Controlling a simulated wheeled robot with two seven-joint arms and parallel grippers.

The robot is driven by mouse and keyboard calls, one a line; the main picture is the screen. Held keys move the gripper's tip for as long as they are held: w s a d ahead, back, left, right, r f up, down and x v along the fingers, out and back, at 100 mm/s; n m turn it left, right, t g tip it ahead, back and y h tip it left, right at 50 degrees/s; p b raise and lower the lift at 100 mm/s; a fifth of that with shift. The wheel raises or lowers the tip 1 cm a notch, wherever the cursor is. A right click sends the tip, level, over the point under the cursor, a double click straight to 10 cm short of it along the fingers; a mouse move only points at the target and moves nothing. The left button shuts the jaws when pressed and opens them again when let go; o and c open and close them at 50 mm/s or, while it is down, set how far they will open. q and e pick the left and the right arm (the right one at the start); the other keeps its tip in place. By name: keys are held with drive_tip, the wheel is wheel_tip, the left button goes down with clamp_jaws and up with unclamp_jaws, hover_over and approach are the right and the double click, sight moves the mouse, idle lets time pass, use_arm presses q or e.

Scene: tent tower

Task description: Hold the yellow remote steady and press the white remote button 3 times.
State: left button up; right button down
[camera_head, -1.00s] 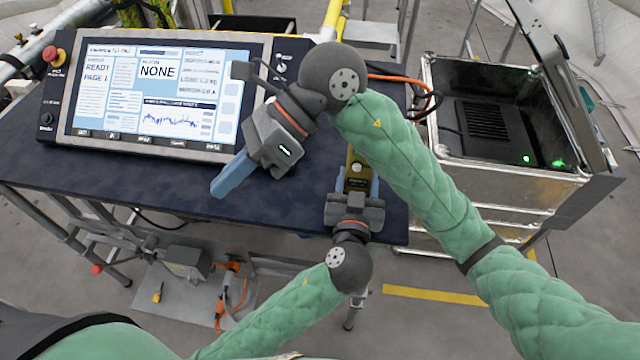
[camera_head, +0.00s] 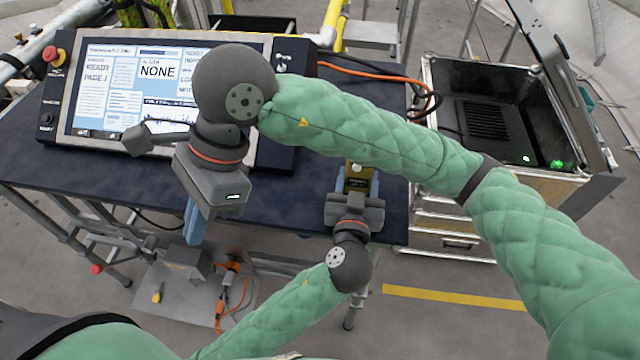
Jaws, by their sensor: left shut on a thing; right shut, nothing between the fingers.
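The yellow remote (camera_head: 358,184) is near the front right of the dark blue table, upright between the blue fingers of my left gripper (camera_head: 359,190), which is shut on it. Its far end is partly hidden by my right arm. A small pale spot shows on the remote's upper face, but I cannot tell for sure that it is the white button. My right gripper (camera_head: 193,226) is shut and empty, fingers pointing down at the table's front edge, well to the left of the remote.
A large display panel (camera_head: 120,95) stands on the dark blue table (camera_head: 275,205), with a red emergency button (camera_head: 50,54) at its left corner. An open metal case (camera_head: 490,175) stands at the right. Orange and black cables run behind my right arm.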

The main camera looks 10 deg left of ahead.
drive_tip(key=w+d+f+n+t+h, duration=0.2)
drive_tip(key=d+f+n+t+h, duration=0.2)
drive_tip(key=f+n+t+h, duration=0.35)
drive_tip(key=w+d+n+t+h, duration=0.3)
drive_tip(key=w+d+t, duration=0.4)
drive_tip(key=w+d, duration=0.3)
drive_tip(key=shift+w+d+f+h, duration=0.15)
drive_tip(key=shift+w+h, duration=0.7)
drive_tip(key=shift+w, duration=0.2)
idle(0.4)
drive_tip(key=shift+s, duration=0.1)
idle(2.9)
